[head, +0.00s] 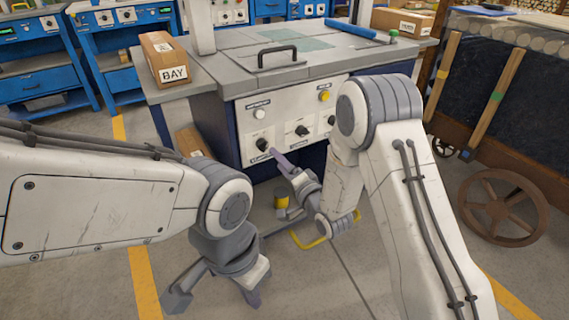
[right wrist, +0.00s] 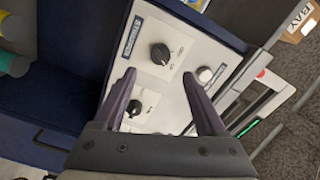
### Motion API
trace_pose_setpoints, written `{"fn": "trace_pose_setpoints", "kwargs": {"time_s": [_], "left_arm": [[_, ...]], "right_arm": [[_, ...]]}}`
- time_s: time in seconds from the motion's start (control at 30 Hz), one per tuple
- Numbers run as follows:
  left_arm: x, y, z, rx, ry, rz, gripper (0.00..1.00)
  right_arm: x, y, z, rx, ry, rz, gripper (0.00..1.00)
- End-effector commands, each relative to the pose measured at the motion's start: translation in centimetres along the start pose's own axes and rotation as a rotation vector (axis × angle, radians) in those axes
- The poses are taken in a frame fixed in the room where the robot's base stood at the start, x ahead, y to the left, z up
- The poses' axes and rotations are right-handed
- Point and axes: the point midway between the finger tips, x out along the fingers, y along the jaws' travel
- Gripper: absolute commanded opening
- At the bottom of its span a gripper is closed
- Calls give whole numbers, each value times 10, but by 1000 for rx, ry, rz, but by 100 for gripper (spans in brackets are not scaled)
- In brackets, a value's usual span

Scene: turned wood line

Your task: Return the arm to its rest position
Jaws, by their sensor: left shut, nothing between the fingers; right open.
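My right gripper (head: 283,185) is low in front of the machine's control panel (head: 288,115), its upper finger near the leftmost black knob (head: 262,144). In the right wrist view this gripper (right wrist: 161,80) is open and empty. A black knob (right wrist: 160,53) shows between and beyond its fingertips, and a second knob (right wrist: 135,108) shows between the fingers. I cannot tell whether a finger touches the panel. My left gripper (head: 215,298) hangs over the floor at the bottom of the head view, apart from the machine, shut with nothing in it.
Another box (head: 193,142) is beside the cabinet below. A yellow bar (head: 303,243) shows by my right wrist. A dark cart with a spoked wheel (head: 499,207) stands at right. Floor lies clear at lower left.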

Motion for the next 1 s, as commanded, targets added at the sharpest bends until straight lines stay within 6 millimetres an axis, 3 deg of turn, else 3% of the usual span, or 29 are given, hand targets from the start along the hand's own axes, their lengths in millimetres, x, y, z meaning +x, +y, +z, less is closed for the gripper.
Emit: {"fn": "trace_pose_setpoints", "kwargs": {"time_s": [0.23, 0.73, 1.0], "left_arm": [[-5, 0, 0, 0, 0, 0, 0], [-4, 0, 0, 0, 0, 0, 0], [-5, 0, 0, 0, 0, 0, 0]], "right_arm": [[-24, 0, 0, 0, 0, 0, 74], [-24, -1, 1, -10, -4, 6, 74], [-23, -16, 25, -268, -135, 237, 74]]}}
